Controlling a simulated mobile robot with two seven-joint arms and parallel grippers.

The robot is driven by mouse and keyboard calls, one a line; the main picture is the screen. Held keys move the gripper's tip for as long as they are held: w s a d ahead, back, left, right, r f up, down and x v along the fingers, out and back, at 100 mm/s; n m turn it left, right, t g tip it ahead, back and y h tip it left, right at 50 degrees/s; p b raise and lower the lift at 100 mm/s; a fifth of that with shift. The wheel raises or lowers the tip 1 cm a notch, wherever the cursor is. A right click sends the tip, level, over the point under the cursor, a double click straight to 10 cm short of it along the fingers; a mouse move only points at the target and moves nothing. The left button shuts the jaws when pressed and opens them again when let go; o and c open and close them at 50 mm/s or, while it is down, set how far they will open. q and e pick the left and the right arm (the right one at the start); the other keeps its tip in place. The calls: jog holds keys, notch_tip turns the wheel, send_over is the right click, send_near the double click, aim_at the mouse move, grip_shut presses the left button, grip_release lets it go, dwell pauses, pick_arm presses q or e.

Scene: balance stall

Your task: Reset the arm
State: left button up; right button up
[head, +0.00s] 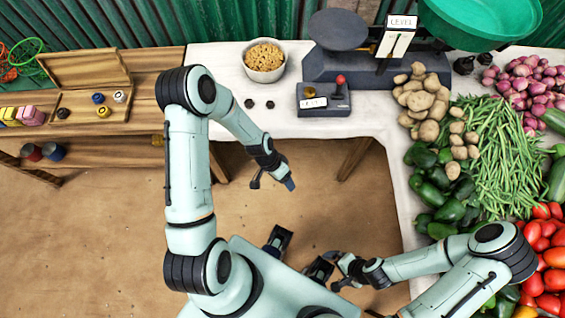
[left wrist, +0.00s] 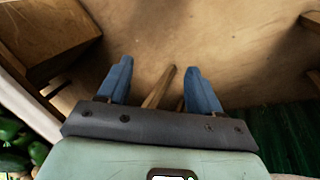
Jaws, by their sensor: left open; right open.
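My left arm reaches in from the left in the head view. Its gripper (head: 272,183) hangs over the bare floor in front of the white table (head: 365,124), open and empty. In the left wrist view its two blue fingers (left wrist: 160,80) stand wide apart with nothing between them. My right arm is folded at the lower right. Its gripper (head: 337,271) is open near my body, and I see nothing held in it. A balance scale (head: 358,66) with a dark pan (head: 338,30) and a green pan (head: 470,20) stands at the back of the table.
A small box (head: 325,100) with a red knob sits before the scale. A bowl (head: 265,61) and two dark nuts stand left of it. Potatoes (head: 425,100), beans (head: 490,150), peppers and tomatoes crowd the right side. A wooden bench (head: 90,130) is at left. Floor between is clear.

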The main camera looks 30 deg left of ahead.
pick_arm(q)
jog(key=shift+s+d+f, duration=0.1)
jog(key=shift+s+f, duration=0.05)
jog(key=shift+s, duration=0.1)
dwell(0.4)
jog(key=s+d+f+n, duration=0.2)
jog(key=s+n, duration=0.1)
jog(key=s, duration=0.4)
jog(key=s+d+f+n+g+p, duration=0.1)
jog(key=s+d+f+n, duration=0.2)
jog(key=s, duration=0.4)
jog(key=shift+s+n+y, duration=0.15)
jog(key=shift+n+y, duration=0.15)
jog(key=shift+y, duration=0.1)
